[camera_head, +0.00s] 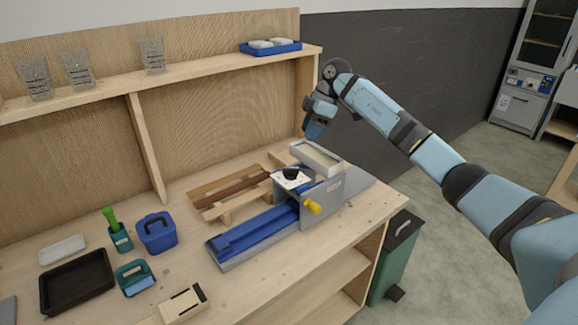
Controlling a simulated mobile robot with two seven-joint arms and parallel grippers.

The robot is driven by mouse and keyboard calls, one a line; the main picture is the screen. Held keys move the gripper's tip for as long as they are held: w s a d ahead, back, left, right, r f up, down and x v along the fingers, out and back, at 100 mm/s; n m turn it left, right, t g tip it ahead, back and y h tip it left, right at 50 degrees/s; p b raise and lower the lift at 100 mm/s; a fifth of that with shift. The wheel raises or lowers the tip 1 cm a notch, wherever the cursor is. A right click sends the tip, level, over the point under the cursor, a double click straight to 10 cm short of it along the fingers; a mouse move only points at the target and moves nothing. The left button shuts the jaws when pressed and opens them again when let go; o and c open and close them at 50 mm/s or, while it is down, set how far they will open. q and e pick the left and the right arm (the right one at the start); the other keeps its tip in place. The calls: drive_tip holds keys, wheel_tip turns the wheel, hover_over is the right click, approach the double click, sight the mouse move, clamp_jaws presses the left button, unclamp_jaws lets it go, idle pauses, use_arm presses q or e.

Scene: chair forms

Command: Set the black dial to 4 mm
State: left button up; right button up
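The black dial (291,173) sits on a white plate on top of a blue and grey machine (252,232) on the workbench. The marks around the dial are too small to read. My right gripper (314,131) hangs in the air above and a little to the right of the dial, pointing down, apart from it. Its fingers are too small and turned so that I cannot tell whether they are open or shut. My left gripper is not in view.
A yellow knob (313,207) sticks out of the machine's front. A pale open box (317,158) stands behind it, below my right gripper. Wooden strips (228,192) lie to the left. A blue bucket (157,232) and black tray (76,281) stand further left.

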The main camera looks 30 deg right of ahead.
sight(291, 173)
drive_tip(key=p+x, duration=0.1)
drive_tip(key=x, duration=1.1)
drive_tip(key=shift+w+a+f, duration=0.1)
drive_tip(key=shift+a+f, duration=0.1)
drive_tip(key=shift+f, duration=0.1)
clamp_jaws()
